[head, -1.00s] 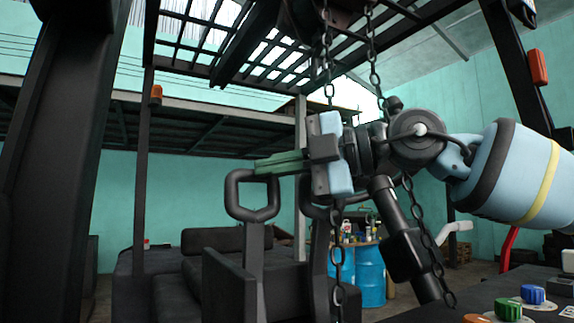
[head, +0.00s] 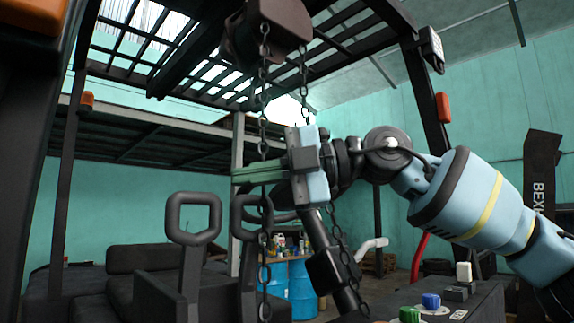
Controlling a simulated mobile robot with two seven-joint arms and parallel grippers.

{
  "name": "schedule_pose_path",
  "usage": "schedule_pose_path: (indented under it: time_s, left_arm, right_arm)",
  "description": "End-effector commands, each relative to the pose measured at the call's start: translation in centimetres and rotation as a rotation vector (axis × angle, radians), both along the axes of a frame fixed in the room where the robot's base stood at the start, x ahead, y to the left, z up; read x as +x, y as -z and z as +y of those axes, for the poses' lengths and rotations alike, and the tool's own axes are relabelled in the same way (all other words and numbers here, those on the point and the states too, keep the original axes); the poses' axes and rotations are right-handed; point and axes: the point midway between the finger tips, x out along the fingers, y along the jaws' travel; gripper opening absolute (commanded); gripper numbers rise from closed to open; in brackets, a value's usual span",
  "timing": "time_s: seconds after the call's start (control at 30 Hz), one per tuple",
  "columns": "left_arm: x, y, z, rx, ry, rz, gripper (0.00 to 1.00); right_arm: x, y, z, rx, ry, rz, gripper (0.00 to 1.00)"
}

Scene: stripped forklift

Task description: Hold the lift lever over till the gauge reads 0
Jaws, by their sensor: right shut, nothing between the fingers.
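My right gripper (head: 238,174) comes in from the right with its green fingers shut and empty, pointing left. The fingers appear just above the second of two dark loop-topped handles; whether they touch it I cannot tell. The left loop handle (head: 182,237) stands upright and free; the right loop handle (head: 242,225) is partly behind a chain. I cannot tell which control is the lift lever. A small device with a pale face (head: 433,45) on the right post may be the gauge, but no reading is legible. My left gripper is not in view.
A chain hoist (head: 268,28) hangs overhead, its chains (head: 264,100) dropping close by my right gripper. A dark console at lower right carries a blue knob (head: 430,301), a green knob (head: 409,314) and a pale lever (head: 463,272). Blue drums (head: 302,288) stand behind.

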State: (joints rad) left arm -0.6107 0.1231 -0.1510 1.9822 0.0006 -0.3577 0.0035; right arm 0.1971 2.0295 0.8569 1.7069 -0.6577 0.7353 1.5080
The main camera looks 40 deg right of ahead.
Motion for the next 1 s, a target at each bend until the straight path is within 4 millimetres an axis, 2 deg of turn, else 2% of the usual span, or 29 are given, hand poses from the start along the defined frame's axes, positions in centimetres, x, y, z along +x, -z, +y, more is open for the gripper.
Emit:
schedule_pose_path:
  time_s: [0.1, 0.3, 0.83, 1.0]
  left_arm:
    - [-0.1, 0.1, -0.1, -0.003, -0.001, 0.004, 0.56]
    - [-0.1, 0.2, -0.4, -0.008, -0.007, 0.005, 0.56]
    - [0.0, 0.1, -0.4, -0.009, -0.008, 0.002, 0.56]
    - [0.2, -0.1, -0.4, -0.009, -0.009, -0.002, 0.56]
  right_arm:
    - [-1.5, -0.6, -1.4, 0.003, 0.001, -0.004, 0.0]
    - [-3.2, -1.1, -3.0, 0.001, 0.0, -0.002, 0.0]
    - [-3.9, -1.3, -3.6, 0.003, 0.0, -0.002, 0.0]
    - [-4.7, -2.7, -4.7, 0.105, -0.005, -0.04, 0.0]
